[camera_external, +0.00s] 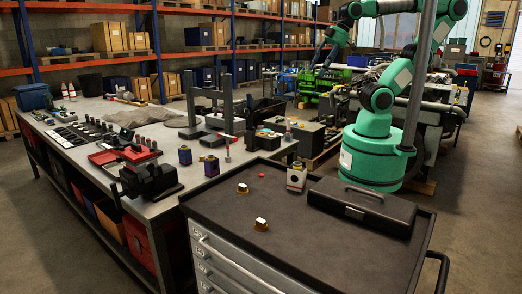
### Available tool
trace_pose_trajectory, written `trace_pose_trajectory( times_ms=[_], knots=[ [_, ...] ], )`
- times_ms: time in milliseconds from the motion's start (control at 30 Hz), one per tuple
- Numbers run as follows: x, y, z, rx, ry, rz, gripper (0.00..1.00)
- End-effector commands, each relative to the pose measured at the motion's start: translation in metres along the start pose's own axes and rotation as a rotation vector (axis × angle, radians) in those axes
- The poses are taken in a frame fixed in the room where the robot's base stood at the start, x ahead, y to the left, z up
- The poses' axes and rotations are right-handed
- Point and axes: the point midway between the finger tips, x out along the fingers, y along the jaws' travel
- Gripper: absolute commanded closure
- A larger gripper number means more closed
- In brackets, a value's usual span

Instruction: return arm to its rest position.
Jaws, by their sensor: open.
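My green arm rises from its round base on the right of the view, bends over at the top and reaches left. My gripper (324,62) hangs at its end, small and dark, pointing down. It is open, and I see nothing held in it. It is above or in front of the green engine (358,61) behind the benches; the exact distance cannot be told.
A long workbench (205,165) with tools stands at left. Shelves with boxes (110,37) line the back.

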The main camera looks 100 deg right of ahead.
Motion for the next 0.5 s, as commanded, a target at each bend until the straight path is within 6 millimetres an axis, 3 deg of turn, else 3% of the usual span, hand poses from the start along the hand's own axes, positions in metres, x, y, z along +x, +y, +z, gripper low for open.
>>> trace_pose_trajectory(
  times_ms=[33, 200, 500],
  knots=[
    [0.014, 0.000, 0.008, 0.000, 0.000, 0.000, 0.58],
    [0.039, 0.000, 0.021, 0.000, 0.000, 0.000, 0.58],
    [0.064, 0.000, 0.034, 0.000, 0.000, 0.000, 0.58]
  ],
)
